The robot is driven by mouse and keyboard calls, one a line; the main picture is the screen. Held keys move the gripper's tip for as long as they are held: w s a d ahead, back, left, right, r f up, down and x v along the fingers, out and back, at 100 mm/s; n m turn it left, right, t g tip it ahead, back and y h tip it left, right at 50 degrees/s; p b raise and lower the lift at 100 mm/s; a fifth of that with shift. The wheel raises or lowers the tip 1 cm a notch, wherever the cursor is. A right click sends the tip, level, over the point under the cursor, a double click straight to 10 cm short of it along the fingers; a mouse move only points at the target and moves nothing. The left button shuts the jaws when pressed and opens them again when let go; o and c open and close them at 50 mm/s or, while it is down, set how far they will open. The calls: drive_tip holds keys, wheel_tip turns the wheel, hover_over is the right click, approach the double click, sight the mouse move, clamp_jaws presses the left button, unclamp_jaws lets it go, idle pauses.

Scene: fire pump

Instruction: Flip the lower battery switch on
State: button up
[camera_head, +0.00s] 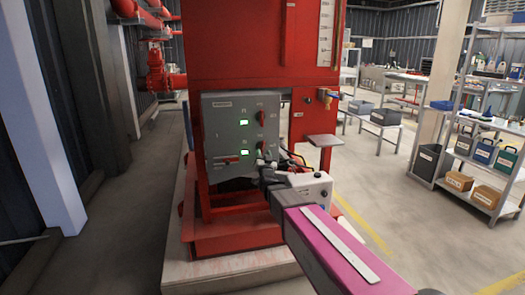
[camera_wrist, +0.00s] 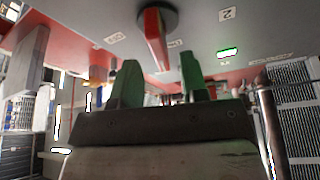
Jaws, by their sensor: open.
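The grey control panel (camera_head: 222,137) on the red pump cabinet carries several red-handled switches and two lit green displays. The lower battery switch (camera_head: 261,146) is at its right side, below the upper switch (camera_head: 261,116). My gripper (camera_head: 266,163) is just below the lower switch, close to the panel. In the wrist view, a red switch handle (camera_wrist: 155,35) on a dark round base lies ahead of my open gripper (camera_wrist: 161,75). Its end shows between the two green fingers. I cannot tell whether they touch it.
Another red handle (camera_head: 228,160) is at the panel's lower left. A small white box (camera_head: 315,187) stands beside my wrist, and a grey shelf plate (camera_head: 323,140) juts out to the right. Open floor (camera_head: 400,240) lies to the right, before the storage shelves.

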sight(262, 150)
drive_tip(key=x, duration=0.3)
drive_tip(key=shift+w+r, duration=0.15)
drive_tip(key=shift+w, duration=0.25)
clamp_jaws()
drive_tip(key=shift+a+n+y, duration=0.1)
drive_tip(key=shift+n+y, duration=1.3)
drive_tip(key=shift+n, duration=1.1)
